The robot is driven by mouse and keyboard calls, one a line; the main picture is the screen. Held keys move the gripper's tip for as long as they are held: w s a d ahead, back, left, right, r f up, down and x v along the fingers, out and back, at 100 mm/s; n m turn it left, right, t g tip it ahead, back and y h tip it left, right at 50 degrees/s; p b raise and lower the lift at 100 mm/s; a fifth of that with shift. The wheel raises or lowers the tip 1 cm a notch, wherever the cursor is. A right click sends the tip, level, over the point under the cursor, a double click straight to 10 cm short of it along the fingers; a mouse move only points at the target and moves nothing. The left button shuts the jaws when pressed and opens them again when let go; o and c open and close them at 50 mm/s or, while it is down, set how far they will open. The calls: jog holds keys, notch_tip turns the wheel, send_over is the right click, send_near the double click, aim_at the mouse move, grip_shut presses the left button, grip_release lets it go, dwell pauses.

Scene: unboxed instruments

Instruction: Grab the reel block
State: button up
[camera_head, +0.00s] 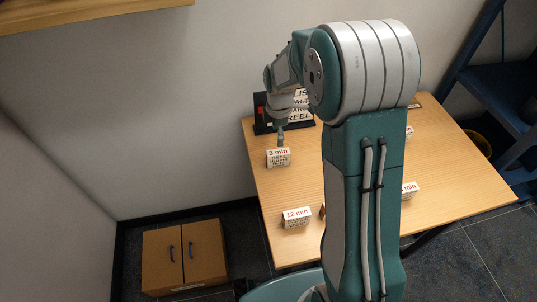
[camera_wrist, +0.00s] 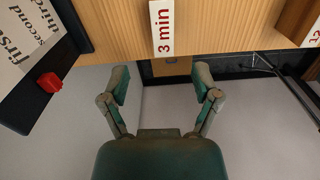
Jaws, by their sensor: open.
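The reel block is a small white block with red "3 min" and dark lettering that seems to include "REEL" (camera_head: 278,158). It stands near the table's left edge in the head view. In the wrist view its white "3 min" face (camera_wrist: 162,28) shows at the top centre, beyond the fingertips. My gripper (camera_head: 281,139) is just behind and above the block in the head view. In the wrist view my gripper (camera_wrist: 162,80) has its two fingers spread apart with nothing between them.
A black stand with a lettered sign (camera_head: 300,105) and a red piece (camera_wrist: 50,82) is close beside my gripper. A "12 min" block (camera_head: 296,218) stands near the front. Other blocks (camera_head: 409,189) are partly hidden by my arm. A wooden cabinet (camera_head: 186,255) is left of the table.

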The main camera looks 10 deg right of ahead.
aim_at(278, 152)
jog(key=shift+a+f, duration=0.2)
jog(key=shift+f, duration=0.2)
jog(key=f, duration=0.2)
jog(key=d+f, duration=0.1)
jog(key=f, duration=0.1)
jog(key=shift+f, duration=0.35)
jog(key=f, duration=0.3)
jog(key=a+f, duration=0.1)
jog(key=f, duration=0.1)
jog(key=shift+s, duration=0.2)
jog(key=shift+d+f, duration=0.3)
jog(key=shift+d, duration=0.15)
jog(key=shift+c, duration=0.6)
jog(key=c, duration=0.6)
grip_shut()
jog(key=shift+a, duration=0.2)
